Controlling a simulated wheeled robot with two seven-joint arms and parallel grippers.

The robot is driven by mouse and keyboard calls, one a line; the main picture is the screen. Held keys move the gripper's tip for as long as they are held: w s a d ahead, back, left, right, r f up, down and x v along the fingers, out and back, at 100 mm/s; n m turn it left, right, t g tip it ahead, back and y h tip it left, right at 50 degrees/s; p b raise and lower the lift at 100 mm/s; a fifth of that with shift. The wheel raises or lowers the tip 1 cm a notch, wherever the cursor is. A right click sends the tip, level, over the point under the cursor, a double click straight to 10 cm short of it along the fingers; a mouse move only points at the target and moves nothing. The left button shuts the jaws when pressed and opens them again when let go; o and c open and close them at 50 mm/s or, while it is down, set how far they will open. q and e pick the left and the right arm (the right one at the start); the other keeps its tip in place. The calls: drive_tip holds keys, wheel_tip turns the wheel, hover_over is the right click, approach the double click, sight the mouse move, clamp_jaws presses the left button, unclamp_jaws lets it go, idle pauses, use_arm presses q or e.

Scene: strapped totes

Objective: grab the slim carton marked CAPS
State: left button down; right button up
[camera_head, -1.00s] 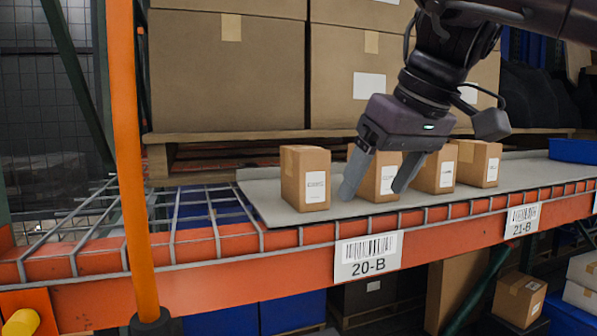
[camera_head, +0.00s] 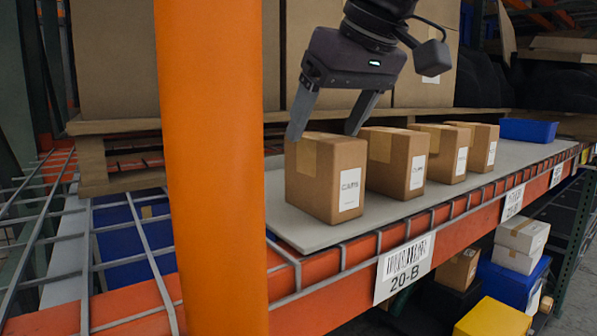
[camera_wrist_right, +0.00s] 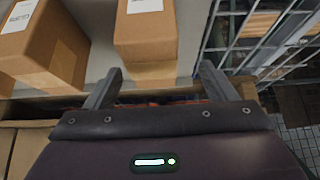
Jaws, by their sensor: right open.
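The slim carton marked CAPS (camera_head: 318,185) is a brown box with a white label on its front, at the left end of a row of cartons on the grey shelf board (camera_head: 400,212). My right gripper (camera_head: 325,134) is open just above and behind the top of this carton, its fingers pointing down. In the right wrist view the carton (camera_wrist_right: 150,35) stands ahead, between the lines of the two open fingers (camera_wrist_right: 158,80). I cannot tell whether a finger touches it. My left gripper is not in view.
More similar cartons (camera_head: 397,165) stand to the right in the row, the nearest close beside. An orange upright post (camera_head: 212,170) stands in front at left. Large boxes on a pallet (camera_head: 120,150) are behind. A blue bin (camera_head: 528,130) sits farther right. Wire mesh lies left.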

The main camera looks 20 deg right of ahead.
sight(330, 138)
drive_tip(key=shift+d+f, duration=0.15)
drive_tip(key=shift+f, duration=0.25)
drive_tip(key=shift+w+d+f, duration=0.1)
drive_tip(key=shift+d+f, duration=0.35)
drive_tip(key=shift+f, duration=0.25)
drive_tip(key=x, duration=0.4)
drive_tip(key=shift+w+a+r, duration=0.2)
drive_tip(key=shift+r, duration=0.05)
drive_tip(key=shift+w+a+f, duration=0.15)
drive_tip(key=shift+w+f, duration=0.05)
drive_tip(key=shift+w, duration=0.05)
drive_tip(key=shift+s+r, duration=0.1)
drive_tip(key=shift+s, duration=0.1)
drive_tip(key=shift+c, duration=0.5)
drive_tip(key=shift+s, duration=0.15)
drive_tip(key=c, duration=1.2)
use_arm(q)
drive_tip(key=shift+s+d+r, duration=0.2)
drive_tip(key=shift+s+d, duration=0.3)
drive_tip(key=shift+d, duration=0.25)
use_arm(e)
drive_tip(key=shift+o, duration=0.2)
drive_tip(key=shift+r, duration=0.15)
